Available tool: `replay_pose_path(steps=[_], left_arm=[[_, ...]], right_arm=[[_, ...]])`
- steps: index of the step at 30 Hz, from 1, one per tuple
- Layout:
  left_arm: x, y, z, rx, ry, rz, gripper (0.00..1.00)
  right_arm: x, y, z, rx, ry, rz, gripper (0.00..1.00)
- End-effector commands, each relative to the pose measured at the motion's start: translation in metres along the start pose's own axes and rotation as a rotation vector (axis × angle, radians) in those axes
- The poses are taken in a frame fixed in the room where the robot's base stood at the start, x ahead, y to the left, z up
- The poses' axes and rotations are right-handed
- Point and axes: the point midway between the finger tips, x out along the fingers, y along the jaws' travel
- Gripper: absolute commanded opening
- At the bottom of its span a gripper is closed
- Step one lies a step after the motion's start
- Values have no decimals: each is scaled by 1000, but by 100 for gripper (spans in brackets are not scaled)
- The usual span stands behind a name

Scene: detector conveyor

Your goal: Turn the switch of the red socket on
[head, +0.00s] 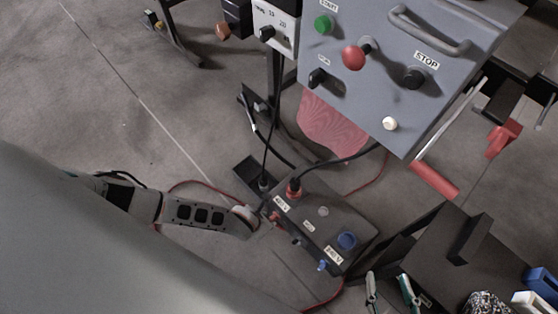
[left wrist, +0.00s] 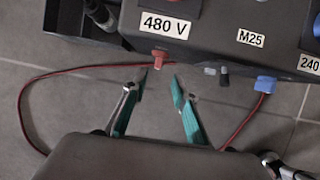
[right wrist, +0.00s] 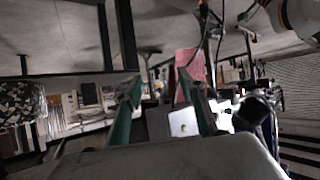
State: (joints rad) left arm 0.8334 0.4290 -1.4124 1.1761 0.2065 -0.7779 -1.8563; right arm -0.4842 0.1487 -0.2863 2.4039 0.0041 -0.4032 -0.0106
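The dark socket box (head: 325,222) stands on the floor, with labels 480 V, M25 and 240 V. The red socket (head: 294,188) is on its top with a black plug and cable in it. The red switch (left wrist: 160,57) is on the box's side below the 480 V label (left wrist: 165,25). My left gripper (left wrist: 159,76) is open, its fingertips just short of the red switch, one towards each side of it. In the head view its fingers are hard to make out. My right gripper (head: 387,277) is open and empty; it also shows in the right wrist view (right wrist: 159,75).
A blue switch (left wrist: 265,84) is right of the red one, with a dark knob (left wrist: 223,76) between. A black open bin (head: 253,175) adjoins the box. A grey control panel (head: 390,75) stands behind. A red cable (left wrist: 50,75) runs along the floor.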

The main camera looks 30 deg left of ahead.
Motion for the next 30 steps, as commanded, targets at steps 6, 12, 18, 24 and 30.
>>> replay_pose_path(steps=[6, 12, 18, 24, 30], left_arm=[[26, 1, -6, 11, 9, 4, 28], [58, 0, -9, 10, 13, 2, 28], [75, 1, -3, 9, 5, 3, 28], [78, 3, 2, 9, -2, 5, 28], [77, 4, 4, 9, -3, 5, 20]], right_arm=[[4, -8, -4, 39, 18, -13, 40], [7, -16, -13, 96, 51, -27, 40], [9, -29, -19, 192, 83, -55, 40], [10, -36, -24, 239, 98, -61, 40], [10, -35, -25, 242, 99, -57, 40]])
